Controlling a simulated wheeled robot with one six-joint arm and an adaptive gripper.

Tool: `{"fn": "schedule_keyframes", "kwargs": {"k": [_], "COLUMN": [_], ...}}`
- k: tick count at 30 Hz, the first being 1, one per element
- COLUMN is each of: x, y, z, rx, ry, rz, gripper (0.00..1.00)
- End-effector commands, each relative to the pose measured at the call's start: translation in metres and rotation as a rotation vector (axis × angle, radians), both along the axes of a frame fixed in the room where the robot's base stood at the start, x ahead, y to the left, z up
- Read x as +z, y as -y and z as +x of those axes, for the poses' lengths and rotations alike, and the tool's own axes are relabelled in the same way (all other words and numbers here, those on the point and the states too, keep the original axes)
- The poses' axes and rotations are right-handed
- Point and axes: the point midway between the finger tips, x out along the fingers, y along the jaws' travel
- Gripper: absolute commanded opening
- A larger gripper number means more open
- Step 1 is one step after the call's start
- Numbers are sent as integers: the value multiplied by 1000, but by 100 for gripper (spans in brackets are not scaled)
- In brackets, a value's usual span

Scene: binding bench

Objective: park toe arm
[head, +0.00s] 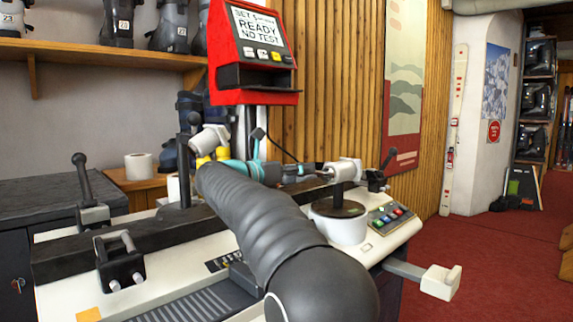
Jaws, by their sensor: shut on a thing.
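A white binding test machine (395,237) stands in the middle of the view. At its right end a white cylindrical head (345,171) sits on a short dark post above a round black disc on a white pedestal; I take this to be the toe arm. My gripper (318,173), small and partly hidden behind my own dark arm and teal-ringed wrist, reaches right to the toe arm's near side and is shut on it. The exact contact of the fingers is too small to make out.
A red display box (252,50) reading READY stands on a post behind my wrist. Dark clamps with levers (90,190) stand on the left. A button panel (390,217) and a protruding white-ended bar (440,282) are at the right. Red carpet (485,270) is open beyond.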

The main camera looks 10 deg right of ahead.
Motion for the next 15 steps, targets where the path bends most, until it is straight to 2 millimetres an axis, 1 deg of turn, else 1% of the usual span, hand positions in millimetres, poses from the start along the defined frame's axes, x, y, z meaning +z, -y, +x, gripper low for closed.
{"fn": "schedule_keyframes", "kwargs": {"k": [1, 5, 15], "x": [2, 2, 2], "y": [6, 11, 11], "z": [2, 3, 5], "rx": [-17, -43, -47], "ry": [1, 1, 2], "rz": [-2, -2, -3], "gripper": [0, 0, 0]}}
